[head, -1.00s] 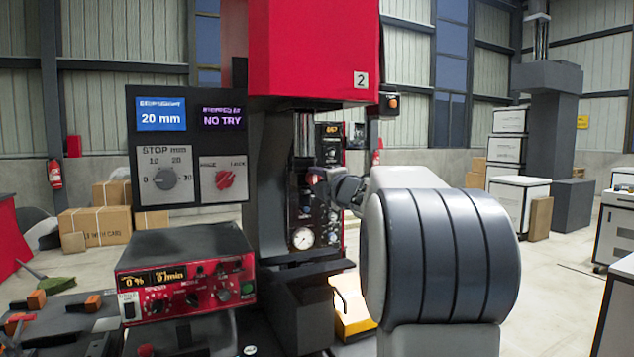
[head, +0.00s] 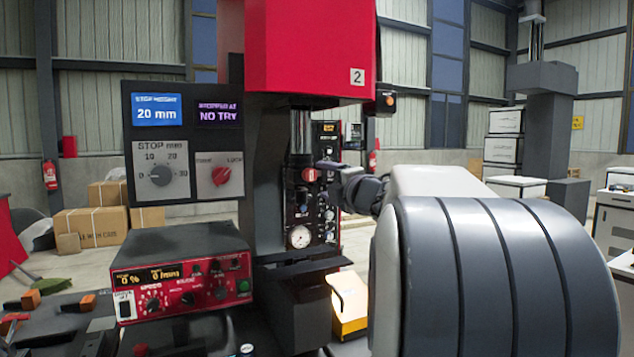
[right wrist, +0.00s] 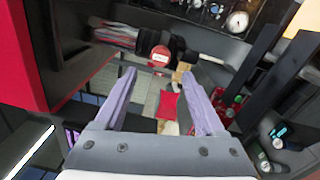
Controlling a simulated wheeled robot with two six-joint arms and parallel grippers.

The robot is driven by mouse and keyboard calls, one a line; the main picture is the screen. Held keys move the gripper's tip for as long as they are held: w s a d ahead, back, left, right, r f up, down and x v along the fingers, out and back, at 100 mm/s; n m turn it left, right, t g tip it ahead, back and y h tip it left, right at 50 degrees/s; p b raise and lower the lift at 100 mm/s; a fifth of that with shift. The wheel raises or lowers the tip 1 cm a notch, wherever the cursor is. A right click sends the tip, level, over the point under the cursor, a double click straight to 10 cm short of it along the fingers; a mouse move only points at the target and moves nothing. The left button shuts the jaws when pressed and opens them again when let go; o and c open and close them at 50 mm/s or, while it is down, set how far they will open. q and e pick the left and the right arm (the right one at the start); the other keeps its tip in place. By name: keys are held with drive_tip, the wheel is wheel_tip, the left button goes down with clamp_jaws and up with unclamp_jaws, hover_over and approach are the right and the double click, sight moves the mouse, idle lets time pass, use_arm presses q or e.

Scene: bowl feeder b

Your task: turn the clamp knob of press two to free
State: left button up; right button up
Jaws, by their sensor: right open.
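Press two (head: 310,45) has a red head with a "2" plate. On the dark panel at its left, a red knob (head: 220,176) sits on a grey plate; the small lettering seems to read FREE at left and LOCK at right. I cannot tell its pointer's setting for sure. My right gripper (head: 324,170) is right of this panel, by the press column, apart from the knob. In the right wrist view its two fingers (right wrist: 158,73) are spread and empty. A red round part (right wrist: 160,56) shows beyond them; it also appears near the fingertips in the head view (head: 310,174). My left gripper is out of view.
The panel also carries a grey STOP mm dial (head: 162,174) and screens reading 20 mm and NO TRY. A red control box (head: 180,280) stands below, in front. A pressure gauge (head: 299,237) is on the press. Cardboard boxes (head: 97,217) lie behind.

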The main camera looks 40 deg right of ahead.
drive_tip(key=shift+v, duration=1.65)
